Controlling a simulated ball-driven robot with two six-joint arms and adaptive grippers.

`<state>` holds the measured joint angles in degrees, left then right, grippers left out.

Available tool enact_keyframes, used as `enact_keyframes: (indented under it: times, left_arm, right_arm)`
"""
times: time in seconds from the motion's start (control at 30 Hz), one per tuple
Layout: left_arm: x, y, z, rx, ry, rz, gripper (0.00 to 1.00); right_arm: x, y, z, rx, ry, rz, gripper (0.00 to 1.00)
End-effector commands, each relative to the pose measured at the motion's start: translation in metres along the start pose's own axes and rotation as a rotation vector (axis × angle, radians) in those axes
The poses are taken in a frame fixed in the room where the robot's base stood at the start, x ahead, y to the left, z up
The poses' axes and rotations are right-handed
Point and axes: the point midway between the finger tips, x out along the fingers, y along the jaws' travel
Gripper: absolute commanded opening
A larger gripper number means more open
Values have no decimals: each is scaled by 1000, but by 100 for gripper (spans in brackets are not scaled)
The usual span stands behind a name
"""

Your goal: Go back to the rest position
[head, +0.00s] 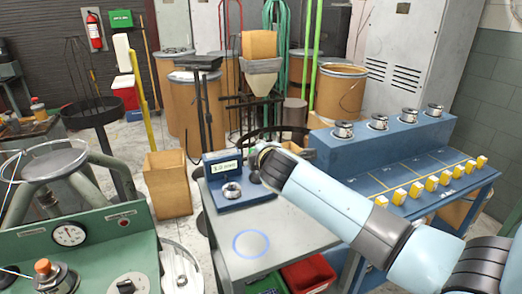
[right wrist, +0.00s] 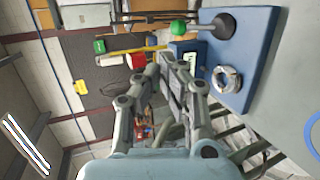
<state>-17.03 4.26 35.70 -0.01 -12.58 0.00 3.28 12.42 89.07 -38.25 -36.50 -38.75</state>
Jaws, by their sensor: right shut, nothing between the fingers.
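My right arm (head: 345,208) reaches in from the lower right in the head view, with its wrist end beside the blue gauge stand (head: 215,168) on the grey table. The fingers are mostly hidden there behind the wrist. In the right wrist view my right gripper (right wrist: 166,76) is shut and empty. A silver wire coil (head: 232,190) rests on the stand's blue base; it also shows to the right of the fingers in the right wrist view (right wrist: 227,79), apart from them. My left gripper is not in view.
A blue bench (head: 435,150) with silver spools on top and a row of yellow blocks stands at right. A green machine panel (head: 100,240) with a dial is at lower left. A blue ring (head: 251,244) marks the bare grey tabletop. A red bin (head: 308,275) sits below.

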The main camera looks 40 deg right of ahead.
Motion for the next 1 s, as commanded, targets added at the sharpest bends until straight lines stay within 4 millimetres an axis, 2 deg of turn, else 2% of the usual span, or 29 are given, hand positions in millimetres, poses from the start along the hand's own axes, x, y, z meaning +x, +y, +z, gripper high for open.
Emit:
enact_keyframes:
  times: [0.53,0.63,0.67,0.77,0.9,1.0]
  left_arm:
    - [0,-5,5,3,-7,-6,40]
    - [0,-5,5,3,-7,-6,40]
    - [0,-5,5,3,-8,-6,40]
    - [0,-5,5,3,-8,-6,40]
    - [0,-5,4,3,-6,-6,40]
    - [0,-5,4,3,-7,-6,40]
  right_arm:
    - [-1,0,0,1,0,0,0]
    - [-8,-7,2,40,-6,-22,0]
    - [-14,-11,3,72,-11,-39,0]
    - [-52,-39,10,251,-45,-147,0]
    - [-131,-83,18,561,-119,-368,0]
    - [-176,-102,19,704,-164,-491,0]
